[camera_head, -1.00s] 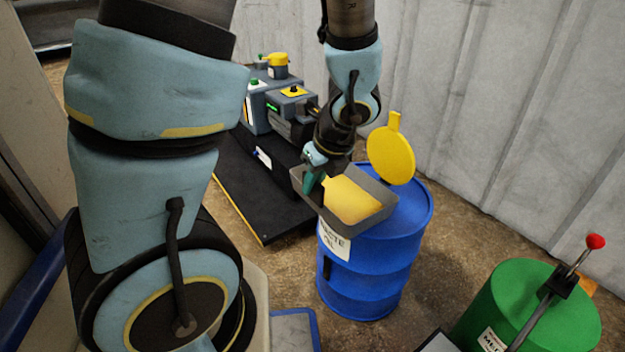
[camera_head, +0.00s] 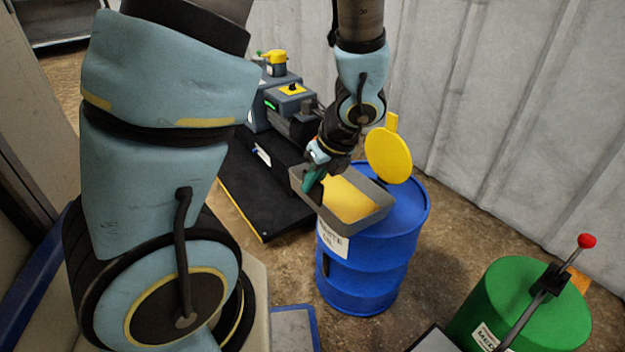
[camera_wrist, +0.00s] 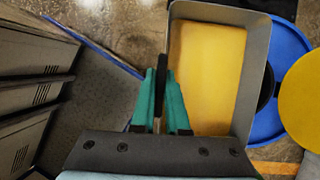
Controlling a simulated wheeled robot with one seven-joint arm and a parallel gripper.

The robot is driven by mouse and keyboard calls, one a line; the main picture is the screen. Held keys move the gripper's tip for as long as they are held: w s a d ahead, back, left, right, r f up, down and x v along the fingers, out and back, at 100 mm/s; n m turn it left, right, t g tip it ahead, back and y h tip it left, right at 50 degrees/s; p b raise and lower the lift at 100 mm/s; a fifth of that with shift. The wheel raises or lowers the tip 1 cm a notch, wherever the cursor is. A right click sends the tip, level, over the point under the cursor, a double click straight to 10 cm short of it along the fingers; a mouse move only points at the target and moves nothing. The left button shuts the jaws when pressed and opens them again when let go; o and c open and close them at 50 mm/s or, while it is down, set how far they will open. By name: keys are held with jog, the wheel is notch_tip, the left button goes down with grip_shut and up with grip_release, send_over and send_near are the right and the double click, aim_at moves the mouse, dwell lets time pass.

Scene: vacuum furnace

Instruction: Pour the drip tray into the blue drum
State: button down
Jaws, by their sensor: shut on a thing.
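The grey drip tray (camera_head: 380,211) holds a flat yellow-amber liquid (camera_head: 350,198) and is roughly level. My gripper (camera_head: 313,180) is shut on the tray's left wall. The tray hangs above the front left part of the blue drum (camera_head: 365,265), covering part of its top. The drum's round yellow lid (camera_head: 388,156) stands raised at the back. In the wrist view my teal fingers (camera_wrist: 162,100) pinch the tray's wall (camera_wrist: 252,80). A dark opening in the drum top (camera_wrist: 265,88) shows partly beside the tray.
A green drum (camera_head: 530,310) with a red-knobbed lever (camera_head: 586,241) stands at the front right. A pump unit (camera_head: 290,108) sits on a black platform (camera_head: 255,190) at the left. A corrugated wall (camera_head: 500,110) closes the back right.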

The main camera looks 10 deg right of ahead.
jog(key=shift+w+d+r+g+y+p, duration=0.2)
jog(key=shift+r+y+p, duration=0.35)
jog(key=shift+p, duration=1.05)
jog(key=shift+w+d+r+g+y+p, duration=0.1)
jog(key=shift+d+r+g+y+p, duration=0.2)
jog(key=shift+r+p, duration=0.85)
dwell(0.3)
jog(key=shift+w+d+r+m+y+p, duration=0.15)
jog(key=shift+d+r+m+y+p, duration=0.3)
jog(key=shift+p, duration=1.45)
jog(key=shift+w+d+r+g+y+p, duration=0.2)
jog(key=shift+d+r+g+y+p, duration=0.3)
jog(key=shift+p, duration=0.5)
jog(key=shift+w+d+r+m+y+p, duration=0.2)
jog(key=shift+d+r+y+p, duration=0.3)
jog(key=shift+p, duration=0.8)
jog(key=shift+w+d+r+m+y+p, duration=0.1)
jog(key=shift+w+d+r+y+p, duration=0.35)
jog(key=shift+p, duration=0.85)
